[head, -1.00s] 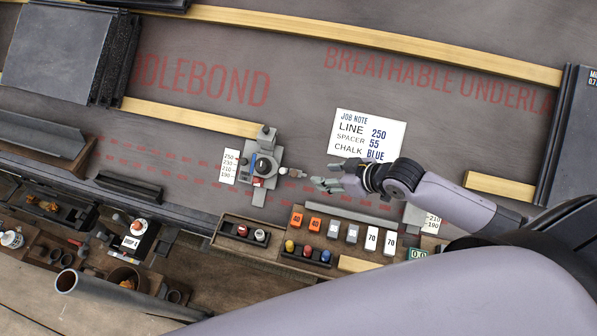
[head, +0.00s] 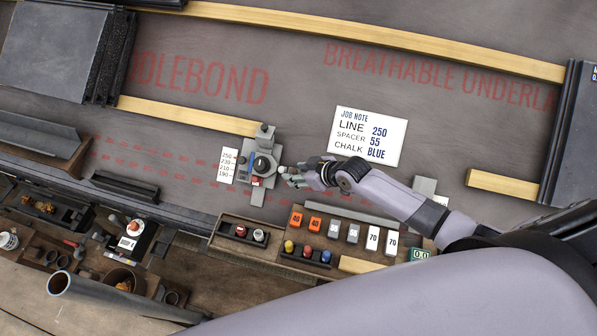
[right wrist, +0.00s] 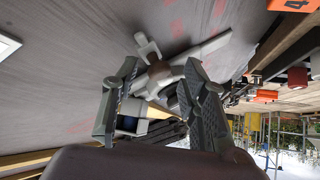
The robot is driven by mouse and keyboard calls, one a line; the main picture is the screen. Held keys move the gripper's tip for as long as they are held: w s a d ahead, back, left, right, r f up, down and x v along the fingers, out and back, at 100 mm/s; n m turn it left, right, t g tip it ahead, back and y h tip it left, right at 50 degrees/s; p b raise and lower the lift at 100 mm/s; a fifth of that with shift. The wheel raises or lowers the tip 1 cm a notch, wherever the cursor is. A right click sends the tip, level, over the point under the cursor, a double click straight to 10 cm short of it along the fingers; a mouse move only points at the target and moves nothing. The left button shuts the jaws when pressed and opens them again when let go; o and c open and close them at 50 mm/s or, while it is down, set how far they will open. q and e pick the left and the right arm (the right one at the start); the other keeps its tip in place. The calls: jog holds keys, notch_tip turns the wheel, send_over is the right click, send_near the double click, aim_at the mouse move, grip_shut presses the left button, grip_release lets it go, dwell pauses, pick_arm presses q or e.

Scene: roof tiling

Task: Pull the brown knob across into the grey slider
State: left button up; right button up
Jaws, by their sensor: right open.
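The grey slider (head: 268,146) is part of a block with a black dial, at the right end of a wooden batten in the head view. A small brownish knob (head: 282,170) sticks out at the block's right side, partly hidden by my fingers. My right gripper (head: 290,177) is right at the knob, coming from the right. In the right wrist view my right gripper (right wrist: 158,98) has its fingers apart. A grey-brown part (right wrist: 158,72), seemingly the knob, shows between and beyond the fingertips; contact cannot be told. My left gripper is not in view.
A scale card (head: 227,165) stands left of the block, and a red button (head: 256,181) sits on its front. A job note (head: 368,137) lies to the upper right. A wooden tray (head: 225,233) with coloured knobs and number tiles lies below. The dark sheet above the block is clear.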

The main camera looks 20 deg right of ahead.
grip_shut()
dwell(0.4)
dwell(0.4)
